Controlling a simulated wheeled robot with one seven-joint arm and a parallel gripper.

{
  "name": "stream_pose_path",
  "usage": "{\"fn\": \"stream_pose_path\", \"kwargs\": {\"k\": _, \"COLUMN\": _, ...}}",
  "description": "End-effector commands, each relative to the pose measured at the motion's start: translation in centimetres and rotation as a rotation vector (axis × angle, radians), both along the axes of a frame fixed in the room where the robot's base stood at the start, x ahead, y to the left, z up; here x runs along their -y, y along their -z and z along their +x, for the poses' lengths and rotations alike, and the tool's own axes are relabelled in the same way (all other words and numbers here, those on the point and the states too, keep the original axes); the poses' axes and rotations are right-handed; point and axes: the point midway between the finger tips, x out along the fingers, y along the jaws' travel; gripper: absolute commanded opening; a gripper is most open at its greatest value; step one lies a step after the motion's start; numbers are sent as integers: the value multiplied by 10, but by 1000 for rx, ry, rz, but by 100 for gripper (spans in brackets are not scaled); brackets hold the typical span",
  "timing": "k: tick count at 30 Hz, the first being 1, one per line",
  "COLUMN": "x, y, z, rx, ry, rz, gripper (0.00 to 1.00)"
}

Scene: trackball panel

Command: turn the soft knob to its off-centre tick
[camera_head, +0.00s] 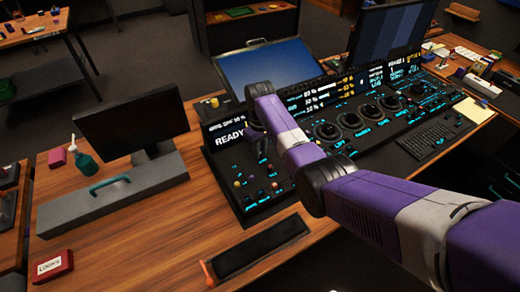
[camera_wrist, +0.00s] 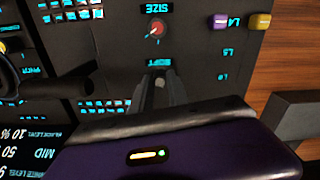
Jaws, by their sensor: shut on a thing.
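The dark control panel (camera_head: 232,170) with glowing cyan labels stands on the wooden desk. In the wrist view, the upside-down SOFT label (camera_wrist: 159,62) shows just beyond my gripper (camera_wrist: 160,82). Its two grey fingers reach down to the panel at the place below that label and are shut on the soft knob there. The knob is mostly hidden between the fingers, so neither its pointer nor its off-centre tick can be made out. In the head view my purple arm covers much of the panel, and the fingertips are hard to distinguish.
A red-marked size knob (camera_wrist: 157,28) sits close beyond the fingers. Purple (camera_wrist: 220,20) and yellow (camera_wrist: 259,20) caps stand near the panel edge. Monitors (camera_head: 268,65) rise behind the panel.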

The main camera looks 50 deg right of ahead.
Motion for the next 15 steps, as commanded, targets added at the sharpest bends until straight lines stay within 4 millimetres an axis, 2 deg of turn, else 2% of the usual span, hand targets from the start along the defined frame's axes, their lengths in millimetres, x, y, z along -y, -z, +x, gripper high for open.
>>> {"fn": "stream_pose_path", "kwargs": {"k": 6, "x": 0, "y": -1, "z": 0, "rx": 1, "ry": -162, "rz": 0, "gripper": 0}}
{"fn": "stream_pose_path", "kwargs": {"k": 15, "x": 0, "y": -1, "z": 0, "rx": 1, "ry": -298, "rz": -1, "gripper": 0}}
